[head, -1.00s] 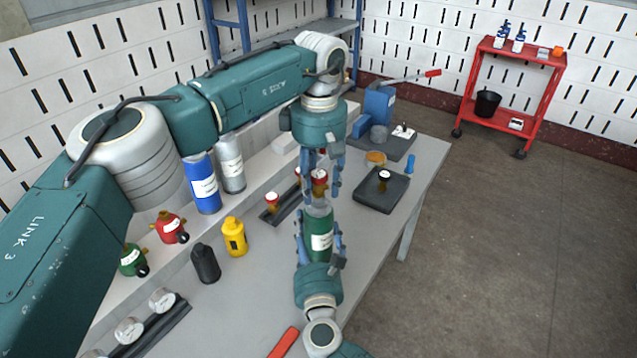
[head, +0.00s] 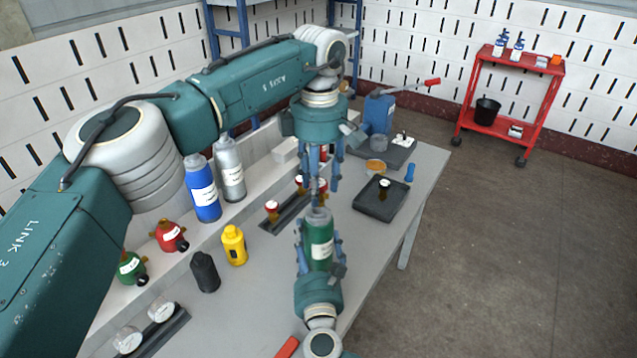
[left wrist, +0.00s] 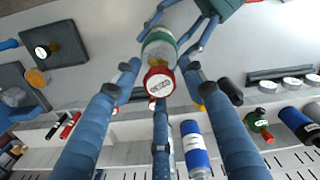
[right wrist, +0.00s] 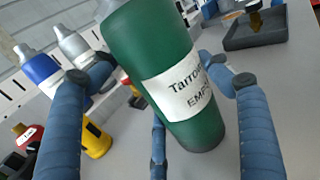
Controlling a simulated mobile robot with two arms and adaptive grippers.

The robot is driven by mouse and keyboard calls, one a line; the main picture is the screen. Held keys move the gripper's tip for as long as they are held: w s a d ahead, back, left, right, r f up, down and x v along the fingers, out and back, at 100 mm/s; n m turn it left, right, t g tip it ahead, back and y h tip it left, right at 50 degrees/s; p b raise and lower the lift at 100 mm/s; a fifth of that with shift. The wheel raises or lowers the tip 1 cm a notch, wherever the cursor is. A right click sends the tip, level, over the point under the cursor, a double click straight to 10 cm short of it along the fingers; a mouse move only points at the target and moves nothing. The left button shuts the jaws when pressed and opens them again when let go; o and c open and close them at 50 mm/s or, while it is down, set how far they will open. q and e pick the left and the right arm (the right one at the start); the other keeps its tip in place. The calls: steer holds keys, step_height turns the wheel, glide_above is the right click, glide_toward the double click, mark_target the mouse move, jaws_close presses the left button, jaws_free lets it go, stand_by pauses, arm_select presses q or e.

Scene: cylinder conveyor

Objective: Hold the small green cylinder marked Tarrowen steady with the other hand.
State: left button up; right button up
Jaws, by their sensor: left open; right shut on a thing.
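The green cylinder (head: 319,243) stands roughly upright at the middle of the head view. Its white label reads "Tarro..." and "EMPTY" in the right wrist view (right wrist: 150,62). My right gripper (head: 320,250) is shut around its body from the near side. A red top with a round white face (left wrist: 158,84) shows in line with the cylinder's grey shoulder in the left wrist view. My left gripper (head: 323,196) points down above the cylinder, open, its fingers spread around that red top. In the head view a finger partly hides the red top. Whether the cylinder's base touches the table is unclear.
A rack with red-topped brass pieces (head: 272,208) lies just left of the cylinder. A yellow bottle (head: 235,245) and a black one (head: 205,272) stand further left. A dark tray (head: 367,207) lies to the right. The table's right edge is near.

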stand_by(0.3)
arm_select(q)
steer(key=n, duration=0.4)
steer(key=shift+n, duration=1.2)
steer(key=n, duration=0.2)
steer(key=shift+n, duration=0.3)
steer(key=n, duration=0.3)
